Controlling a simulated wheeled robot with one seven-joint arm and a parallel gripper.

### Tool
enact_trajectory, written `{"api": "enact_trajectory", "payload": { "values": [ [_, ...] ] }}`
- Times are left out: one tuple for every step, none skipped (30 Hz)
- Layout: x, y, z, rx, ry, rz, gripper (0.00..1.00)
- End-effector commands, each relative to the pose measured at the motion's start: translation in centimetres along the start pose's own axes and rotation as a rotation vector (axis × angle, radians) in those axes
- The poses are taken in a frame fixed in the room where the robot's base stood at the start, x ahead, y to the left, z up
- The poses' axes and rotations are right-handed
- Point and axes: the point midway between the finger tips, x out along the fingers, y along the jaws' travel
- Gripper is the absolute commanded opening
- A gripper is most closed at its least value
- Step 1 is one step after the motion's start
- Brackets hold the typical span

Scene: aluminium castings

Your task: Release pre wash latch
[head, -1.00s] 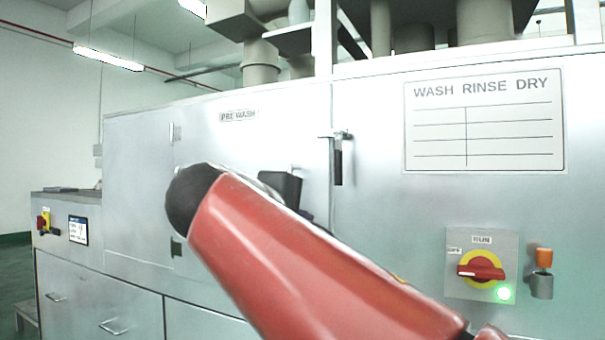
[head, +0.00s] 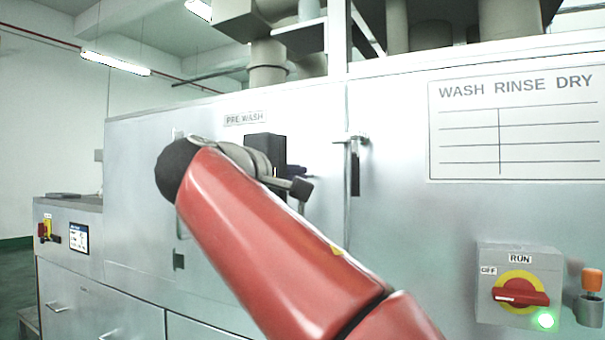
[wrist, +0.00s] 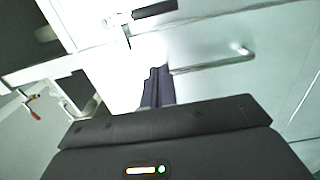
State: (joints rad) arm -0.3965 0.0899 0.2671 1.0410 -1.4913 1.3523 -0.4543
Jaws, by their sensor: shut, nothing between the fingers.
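The pre wash latch (head: 354,165) is a metal clasp with a dark upright handle, on the seam at the right edge of the pre wash panel (head: 225,155). In the wrist view, the dark fingers of my gripper (wrist: 157,82) are shut together and empty, pointing towards a bright metal surface. I cannot tell whether they touch it.
A switch box (head: 519,287) with a red and yellow knob and a lit green lamp is at right. An orange-topped holder (head: 590,296) is beside it. A WASH RINSE DRY sign (head: 515,125) hangs above. Ducts (head: 268,60) rise over the machine.

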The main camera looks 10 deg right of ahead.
Motion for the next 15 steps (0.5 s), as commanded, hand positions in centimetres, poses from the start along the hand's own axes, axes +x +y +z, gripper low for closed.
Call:
{"api": "enact_trajectory", "payload": {
  "values": [
    [1.2,0.0,0.0,-0.001,-0.005,-0.001,0.00],
    [1.8,0.0,0.1,-0.001,-0.006,0.000,0.00],
    [2.7,0.0,0.1,-0.001,-0.005,0.000,0.00],
    [3.4,0.1,0.1,-0.001,-0.005,-0.001,0.00],
    [4.0,0.1,0.1,-0.001,-0.005,-0.001,0.00],
    [4.9,0.1,0.1,-0.001,-0.005,-0.001,0.00],
    [5.6,0.1,0.1,-0.001,-0.006,0.000,0.00],
    [6.2,0.1,0.1,-0.001,-0.005,-0.001,0.00],
    [7.0,0.1,0.1,-0.001,-0.005,-0.001,0.00],
    [7.6,0.1,0.1,-0.001,-0.005,-0.001,0.00],
    [7.9,0.1,0.3,0.000,-0.004,0.001,0.00],
    [7.8,0.0,1.3,0.001,-0.005,0.003,0.00],
    [7.9,0.0,1.8,0.001,-0.004,0.002,0.00],
    [8.0,-0.1,2.1,0.001,-0.003,0.002,0.00],
    [8.1,0.0,2.6,0.000,-0.003,0.002,0.00]
  ]
}}
